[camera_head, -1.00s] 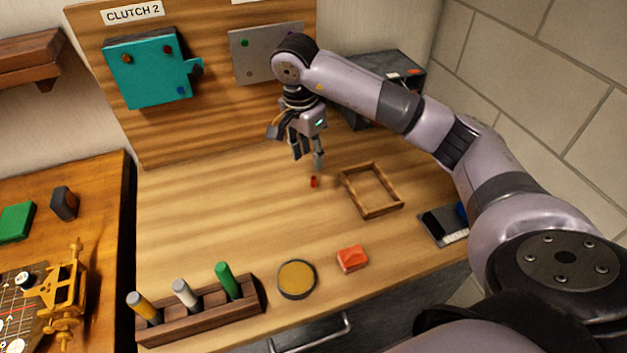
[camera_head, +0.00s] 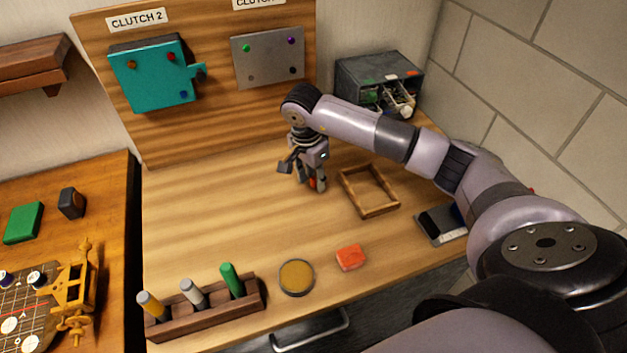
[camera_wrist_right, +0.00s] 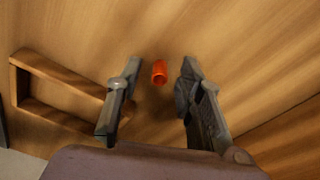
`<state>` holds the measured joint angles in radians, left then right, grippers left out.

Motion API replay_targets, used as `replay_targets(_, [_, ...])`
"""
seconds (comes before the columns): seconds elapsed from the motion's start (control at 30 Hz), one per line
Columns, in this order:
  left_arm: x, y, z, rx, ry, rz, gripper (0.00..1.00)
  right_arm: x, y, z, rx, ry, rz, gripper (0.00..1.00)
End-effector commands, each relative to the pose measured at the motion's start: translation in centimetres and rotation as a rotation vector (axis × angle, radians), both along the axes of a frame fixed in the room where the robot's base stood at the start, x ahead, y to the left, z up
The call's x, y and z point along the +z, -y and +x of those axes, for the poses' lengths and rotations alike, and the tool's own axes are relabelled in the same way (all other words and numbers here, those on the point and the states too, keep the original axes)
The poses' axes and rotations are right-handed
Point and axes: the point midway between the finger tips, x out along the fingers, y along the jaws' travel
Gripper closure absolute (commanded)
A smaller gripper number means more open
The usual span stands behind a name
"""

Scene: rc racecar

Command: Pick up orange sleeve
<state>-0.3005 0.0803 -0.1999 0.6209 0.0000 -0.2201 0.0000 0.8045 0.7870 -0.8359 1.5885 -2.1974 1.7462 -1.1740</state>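The orange sleeve (camera_wrist_right: 159,72) is a small orange-red cylinder on the wooden bench top. In the right wrist view it lies between the two open fingertips of my right gripper (camera_wrist_right: 158,80), with a gap on both sides. In the head view my right gripper (camera_head: 312,185) is low over the bench, and the sleeve (camera_head: 312,183) shows only as a small patch of red, mostly hidden by the fingers. My left gripper is not in view.
An empty wooden frame (camera_head: 346,186) lies just right of the gripper. An orange block (camera_head: 350,258), a round tin (camera_head: 296,277) and a rack (camera_head: 190,323) with several capped tubes stand along the front edge. A drawer cabinet (camera_head: 378,68) stands behind. The bench's left middle is clear.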

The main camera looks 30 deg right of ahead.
Motion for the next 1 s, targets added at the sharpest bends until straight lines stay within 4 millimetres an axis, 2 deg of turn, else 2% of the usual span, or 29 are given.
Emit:
replay_targets(0.07, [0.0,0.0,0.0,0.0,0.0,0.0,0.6,0.0,0.0,0.0,0.0,0.0,0.0,0.72])
replay_targets(0.4, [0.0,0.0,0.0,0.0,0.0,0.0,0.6,0.0,0.0,0.0,0.0,0.0,0.0,0.95])
replay_targets(0.8, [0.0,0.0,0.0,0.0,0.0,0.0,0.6,0.2,0.0,0.0,0.0,0.001,0.0,0.96])
replay_targets(1.0, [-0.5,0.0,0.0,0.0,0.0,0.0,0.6,1.6,0.0,0.1,-0.001,0.003,0.0,0.96])
